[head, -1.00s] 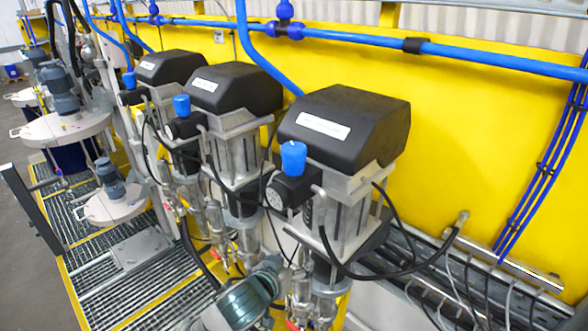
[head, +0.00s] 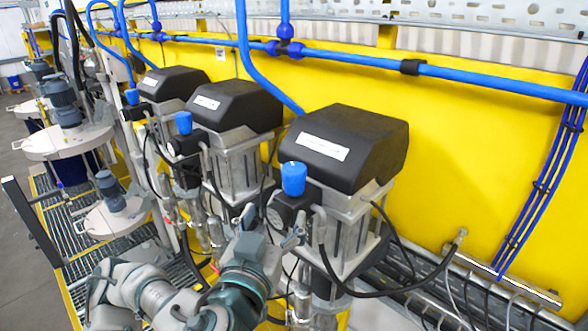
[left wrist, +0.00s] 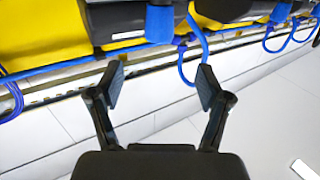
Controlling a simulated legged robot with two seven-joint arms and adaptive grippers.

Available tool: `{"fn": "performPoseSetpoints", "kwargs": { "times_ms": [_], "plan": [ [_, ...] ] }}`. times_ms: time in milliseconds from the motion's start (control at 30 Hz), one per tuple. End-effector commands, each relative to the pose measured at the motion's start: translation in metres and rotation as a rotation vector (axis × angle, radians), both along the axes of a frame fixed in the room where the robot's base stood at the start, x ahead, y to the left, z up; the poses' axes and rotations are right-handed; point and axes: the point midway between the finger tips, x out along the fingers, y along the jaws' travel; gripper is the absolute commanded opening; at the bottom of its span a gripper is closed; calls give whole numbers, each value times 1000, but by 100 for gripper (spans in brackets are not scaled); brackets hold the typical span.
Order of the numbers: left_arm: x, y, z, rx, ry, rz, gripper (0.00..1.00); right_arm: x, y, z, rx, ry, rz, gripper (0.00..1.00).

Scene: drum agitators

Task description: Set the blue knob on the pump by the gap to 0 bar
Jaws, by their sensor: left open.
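Three pumps with black covers stand in a row: the nearest (head: 345,150) at right, the middle (head: 237,105) and the farthest (head: 172,90). Each has an upright blue knob: nearest (head: 293,179), middle (head: 183,123), farthest (head: 132,97). I cannot read a scale or tell which pump is by the gap. My left gripper (head: 272,222) is in front of the nearest pump, below and left of its knob in the picture. In the left wrist view, my left gripper (left wrist: 160,85) is open and empty, with a blue knob (left wrist: 160,22) beyond its fingertips. My right gripper is not in view.
A yellow wall (head: 460,165) with a blue pipe (head: 480,84) runs behind the pumps. A black hose (head: 385,292) loops from the nearest pump. Drum agitators (head: 65,100) and a grated platform (head: 70,230) lie at left. Cables (head: 545,190) hang at right.

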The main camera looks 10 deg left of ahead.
Motion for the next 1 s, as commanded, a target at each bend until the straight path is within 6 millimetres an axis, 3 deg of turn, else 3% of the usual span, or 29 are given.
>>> {"fn": "performPoseSetpoints", "kwargs": {
  "times_ms": [133,300,467,533,700,1000],
  "plan": [
    [12,-10,2,1,-8,-23,78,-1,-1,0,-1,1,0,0],
    [29,-5,-3,-6,9,-7,78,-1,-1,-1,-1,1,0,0],
    [61,-7,-9,-8,11,-5,78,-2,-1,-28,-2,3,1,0],
    [78,-6,0,1,7,5,78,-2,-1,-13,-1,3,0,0],
    [113,-9,3,1,3,4,78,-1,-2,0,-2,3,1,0],
    [143,-13,1,1,0,1,78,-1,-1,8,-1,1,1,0]
  ]
}}
